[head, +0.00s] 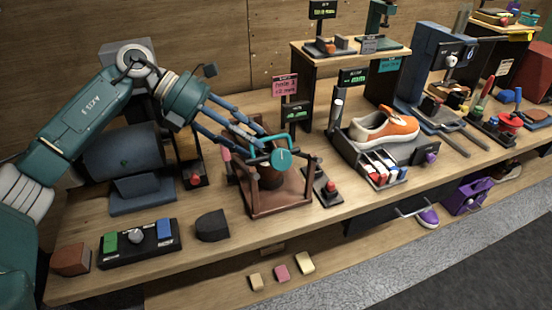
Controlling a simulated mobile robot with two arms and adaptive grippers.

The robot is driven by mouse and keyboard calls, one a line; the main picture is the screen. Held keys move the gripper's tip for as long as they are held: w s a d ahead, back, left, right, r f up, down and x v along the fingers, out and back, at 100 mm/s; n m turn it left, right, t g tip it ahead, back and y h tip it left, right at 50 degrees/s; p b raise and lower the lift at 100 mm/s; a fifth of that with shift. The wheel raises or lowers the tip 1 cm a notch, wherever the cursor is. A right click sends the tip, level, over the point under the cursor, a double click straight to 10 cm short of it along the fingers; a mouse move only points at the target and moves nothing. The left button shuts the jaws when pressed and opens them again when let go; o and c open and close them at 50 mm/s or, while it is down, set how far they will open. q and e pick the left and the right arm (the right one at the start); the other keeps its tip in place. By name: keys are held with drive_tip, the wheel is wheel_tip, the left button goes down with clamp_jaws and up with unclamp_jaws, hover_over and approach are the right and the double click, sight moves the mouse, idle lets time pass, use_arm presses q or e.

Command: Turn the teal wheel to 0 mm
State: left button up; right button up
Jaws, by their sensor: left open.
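The teal wheel (282,158) is a round teal disc with a pale mark, on the front of a brown frame (280,205) standing on the bench. Its marking is too small to read. My left gripper (258,143) reaches in from the left, just behind and left of the wheel. Its long blue-grey fingers are open, with the tips close to teal bars beside the wheel. I cannot tell whether they touch. A pink sign (286,87) with small writing stands behind the frame, above a small green-lit display (297,115). My right gripper is out of view.
A red button box (326,189) stands right of the frame, and another (194,170) left of it. An orange and white sneaker (384,128) sits on a dark stand further right. A dark block (212,225) and a control panel (138,240) lie front left.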

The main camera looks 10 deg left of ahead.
sight(276, 157)
use_arm(q)
drive_tip(key=p+x, duration=0.1)
drive_tip(key=x, duration=0.7)
drive_tip(key=shift+c, duration=0.3)
clamp_jaws()
drive_tip(key=shift+s+f+t+h+b, duration=0.1)
drive_tip(key=shift+f+t+h+b, duration=0.25)
drive_tip(key=shift+b, duration=0.7)
drive_tip(key=shift+r+b, duration=0.1)
drive_tip(key=shift+b, duration=0.2)
drive_tip(key=shift+r+n+t, duration=0.25)
drive_tip(key=shift+r+n, duration=0.05)
